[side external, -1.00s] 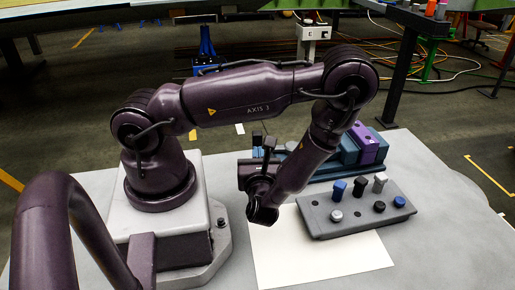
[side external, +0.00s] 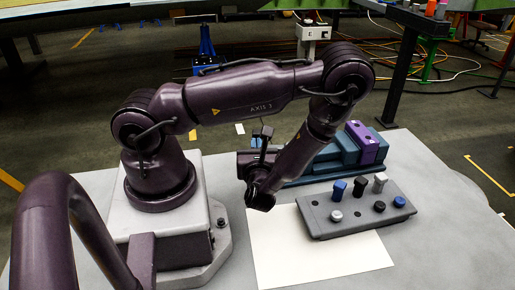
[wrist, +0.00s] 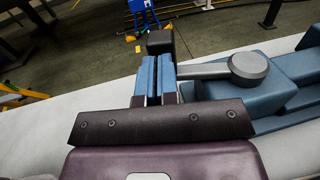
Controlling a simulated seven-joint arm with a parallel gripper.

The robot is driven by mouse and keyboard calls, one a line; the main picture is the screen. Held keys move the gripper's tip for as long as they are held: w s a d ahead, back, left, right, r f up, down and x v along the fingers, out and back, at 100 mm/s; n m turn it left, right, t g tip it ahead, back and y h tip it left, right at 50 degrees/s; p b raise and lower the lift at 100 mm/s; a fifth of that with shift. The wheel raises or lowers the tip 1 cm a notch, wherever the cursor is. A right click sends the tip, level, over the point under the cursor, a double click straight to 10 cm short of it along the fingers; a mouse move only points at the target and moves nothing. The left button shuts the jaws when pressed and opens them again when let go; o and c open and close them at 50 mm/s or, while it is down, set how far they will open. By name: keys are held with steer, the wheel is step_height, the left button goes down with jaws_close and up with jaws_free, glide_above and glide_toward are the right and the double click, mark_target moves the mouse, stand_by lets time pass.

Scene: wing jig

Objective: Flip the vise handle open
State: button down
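The vise (side external: 335,158) is a long teal block behind my forearm in the side view, with a purple part (side external: 369,147) near its right end. In the wrist view its grey handle lever (wrist: 205,71) runs left from a round grey pivot cap (wrist: 249,67). A black block-shaped grip (wrist: 160,42) shows just past my fingertips and looks like the lever's end. My gripper (wrist: 158,62) has its two blue-padded fingers almost together, with only a thin gap. The right finger is beside the lever's left end and hides where it meets the grip. Contact cannot be told.
A grey board (side external: 340,222) with several black, blue and grey pegs lies in front of the vise. A white sheet (side external: 310,262) lies on the grey table (side external: 420,260) before it. The table's right side is clear.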

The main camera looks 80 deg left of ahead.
mark_target(256, 131)
steer(key=a, duration=0.4)
steer(key=shift+w+a, duration=0.15)
steer(key=shift+a, duration=0.1)
steer(key=shift+w+a, duration=0.25)
steer(key=shift+a, duration=0.3)
steer(key=shift+w+a, duration=0.25)
steer(key=shift+a, duration=0.3)
steer(key=w+a+m+t+h, duration=0.4)
steer(key=w+m+t, duration=0.1)
steer(key=t, duration=0.3)
steer(key=shift+w+m+t, duration=0.25)
steer(key=shift+m+t, duration=0.05)
steer(key=shift+m, duration=0.2)
steer(key=shift+d, duration=0.1)
